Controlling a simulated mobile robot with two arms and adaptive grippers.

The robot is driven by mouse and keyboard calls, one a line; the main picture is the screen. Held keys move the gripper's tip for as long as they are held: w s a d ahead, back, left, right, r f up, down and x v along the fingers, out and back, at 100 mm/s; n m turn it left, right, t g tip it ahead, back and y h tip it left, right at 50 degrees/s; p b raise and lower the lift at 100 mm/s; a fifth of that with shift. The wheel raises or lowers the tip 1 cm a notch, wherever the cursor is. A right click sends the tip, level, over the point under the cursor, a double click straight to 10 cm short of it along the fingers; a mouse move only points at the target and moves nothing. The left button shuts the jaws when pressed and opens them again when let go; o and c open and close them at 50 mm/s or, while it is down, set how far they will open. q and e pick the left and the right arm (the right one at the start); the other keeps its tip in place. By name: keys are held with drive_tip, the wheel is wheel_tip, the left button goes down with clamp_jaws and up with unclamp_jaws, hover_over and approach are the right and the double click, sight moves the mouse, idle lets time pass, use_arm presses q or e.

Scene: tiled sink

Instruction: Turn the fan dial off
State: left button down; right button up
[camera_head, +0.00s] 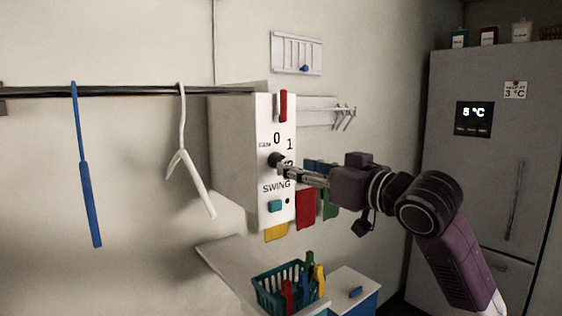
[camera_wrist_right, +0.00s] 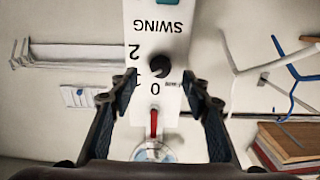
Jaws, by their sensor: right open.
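The fan dial (camera_head: 276,159) is a round black knob on the white front panel of a box, by the marks 0 and 1. It shows in the right wrist view (camera_wrist_right: 160,73), where the panel is upside down. My right gripper (camera_head: 284,166) is at the panel, at the dial in the head view. In the right wrist view its open fingers (camera_wrist_right: 160,82) stand on either side of the dial, with gaps visible; I cannot tell whether either touches. I cannot tell which mark the dial points to. My left gripper is not in view.
A red lever (camera_head: 283,106) is above the dial; a teal button (camera_head: 275,206) is below, near SWING. A teal basket (camera_head: 270,292) stands below. A fridge (camera_head: 470,180) is right.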

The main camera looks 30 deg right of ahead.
sight(281, 161)
drive_tip(key=w, duration=0.2)
drive_tip(key=w+p, duration=0.1)
drive_tip(key=w, duration=0.1)
drive_tip(key=shift+a+r, duration=0.2)
drive_tip(key=shift+w+a+p, duration=0.1)
drive_tip(key=shift+w+p, duration=0.2)
drive_tip(key=shift+w, duration=0.1)
drive_tip(key=shift+w+f, duration=0.15)
drive_tip(key=shift+w, duration=0.2)
drive_tip(key=c, duration=1.2)
